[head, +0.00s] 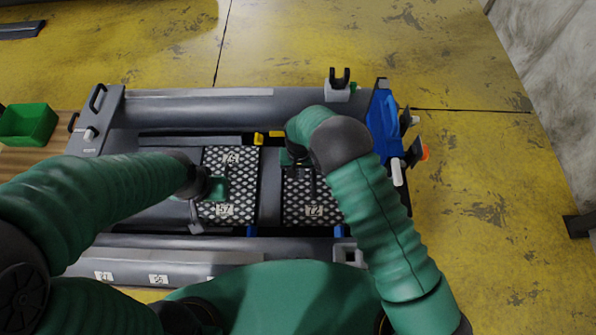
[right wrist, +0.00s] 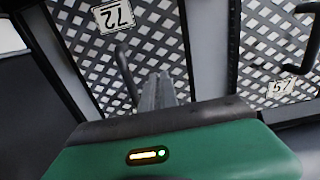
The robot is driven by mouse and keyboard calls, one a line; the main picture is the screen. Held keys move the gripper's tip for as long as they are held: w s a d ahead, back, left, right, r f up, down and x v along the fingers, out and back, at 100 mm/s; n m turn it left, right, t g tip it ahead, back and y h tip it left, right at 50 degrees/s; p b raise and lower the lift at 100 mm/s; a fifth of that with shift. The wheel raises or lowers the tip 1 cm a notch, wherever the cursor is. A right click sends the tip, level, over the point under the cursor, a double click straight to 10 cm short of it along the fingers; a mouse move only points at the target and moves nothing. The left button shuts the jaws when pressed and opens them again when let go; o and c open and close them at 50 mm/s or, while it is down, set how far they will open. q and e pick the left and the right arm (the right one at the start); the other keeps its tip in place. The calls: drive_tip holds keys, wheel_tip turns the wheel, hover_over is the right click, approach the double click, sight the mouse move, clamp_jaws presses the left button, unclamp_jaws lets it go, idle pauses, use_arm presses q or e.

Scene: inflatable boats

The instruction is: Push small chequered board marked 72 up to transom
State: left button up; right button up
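The small chequered board marked 72 (head: 309,194) lies flat in the right part of the grey boat's floor. It also shows in the right wrist view (right wrist: 150,50), with a dark handle-like bar near its middle. The blue transom (head: 383,125) stands at the boat's right end. My right gripper (head: 297,160) is over the board's upper left part. In the right wrist view its fingers (right wrist: 158,90) look closed together, with nothing seen between them. My left gripper (head: 212,190) is low over the left part of the board marked 57 (head: 238,190); its fingers are unclear.
A grey cross strip (head: 270,190) separates the two boards. Grey tubes (head: 190,108) border the floor above and below. A green bin (head: 28,124) stands on a wooden surface at the left. A rod-holder-like fitting (head: 338,84) rises on the far tube.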

sight(315, 179)
drive_tip(key=shift+s+d+f+b, duration=0.15)
drive_tip(key=shift+f+b, duration=0.4)
drive_tip(key=shift+f, duration=0.3)
wheel_tip(315, 179, down, 2)
drive_tip(key=shift+f+b, duration=0.2)
drive_tip(key=shift+b, duration=0.6)
drive_tip(key=shift+d+r, duration=0.15)
drive_tip(key=shift+d, duration=0.35)
drive_tip(key=shift+d+p, duration=0.55)
drive_tip(key=shift+d, duration=0.6)
drive_tip(key=shift+d+p, duration=0.3)
drive_tip(key=shift+d, duration=1.75)
drive_tip(key=shift+a, duration=1.05)
wheel_tip(315, 179, up, 9)
drive_tip(key=p, duration=0.6)
